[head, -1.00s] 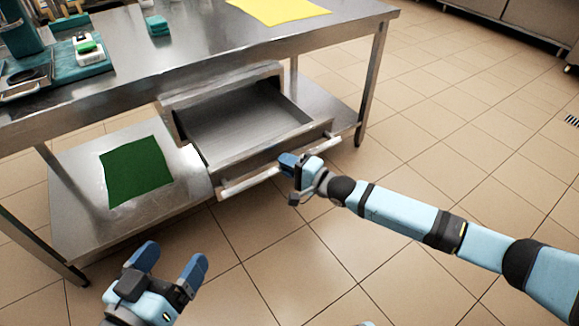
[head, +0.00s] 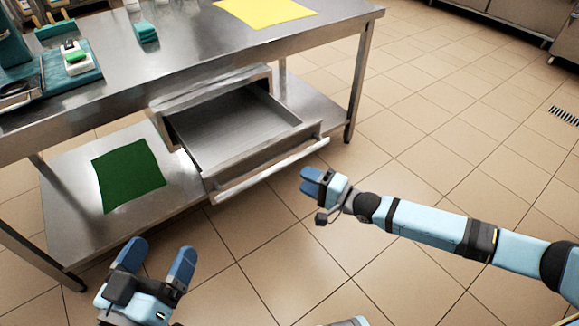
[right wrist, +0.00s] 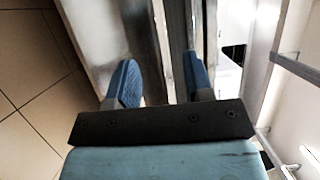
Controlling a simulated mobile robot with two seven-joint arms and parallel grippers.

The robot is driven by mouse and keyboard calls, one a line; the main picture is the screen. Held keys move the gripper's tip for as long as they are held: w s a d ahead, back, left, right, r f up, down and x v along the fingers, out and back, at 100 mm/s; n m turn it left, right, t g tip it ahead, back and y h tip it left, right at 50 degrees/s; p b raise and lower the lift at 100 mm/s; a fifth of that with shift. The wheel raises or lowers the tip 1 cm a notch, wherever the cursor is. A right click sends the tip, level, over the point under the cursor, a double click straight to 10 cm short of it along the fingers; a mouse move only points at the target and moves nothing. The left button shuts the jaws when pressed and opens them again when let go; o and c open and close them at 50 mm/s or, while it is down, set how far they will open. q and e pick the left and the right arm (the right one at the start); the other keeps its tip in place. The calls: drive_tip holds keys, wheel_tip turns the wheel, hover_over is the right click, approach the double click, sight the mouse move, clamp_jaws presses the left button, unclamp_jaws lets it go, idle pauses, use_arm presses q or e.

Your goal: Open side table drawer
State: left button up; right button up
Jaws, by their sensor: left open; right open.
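The side table drawer (head: 235,130) is pulled out under the steel table (head: 215,70), and its empty inside shows. Its bar handle (head: 270,172) runs along the drawer front. My right gripper (head: 312,182) is just in front of the handle's right part, apart from it, open and empty. In the right wrist view its two blue fingers (right wrist: 163,82) are spread, with steel surfaces beyond them. My left gripper (head: 156,262) is open and empty at the lower left, in front of the table's lower shelf.
A green cloth (head: 128,175) lies on the lower shelf (head: 75,225). A yellow sheet (head: 265,12) and a teal sponge stack (head: 146,32) lie on the tabletop. A teal tray (head: 70,72) stands at left. The tiled floor (head: 440,130) at right is clear.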

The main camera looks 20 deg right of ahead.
use_arm(q)
drive_tip(key=shift+a+r+t+p, duration=0.1)
drive_tip(key=shift+r+t+p, duration=0.3)
drive_tip(key=shift+r, duration=0.55)
use_arm(e)
drive_tip(key=shift+v, duration=2.2)
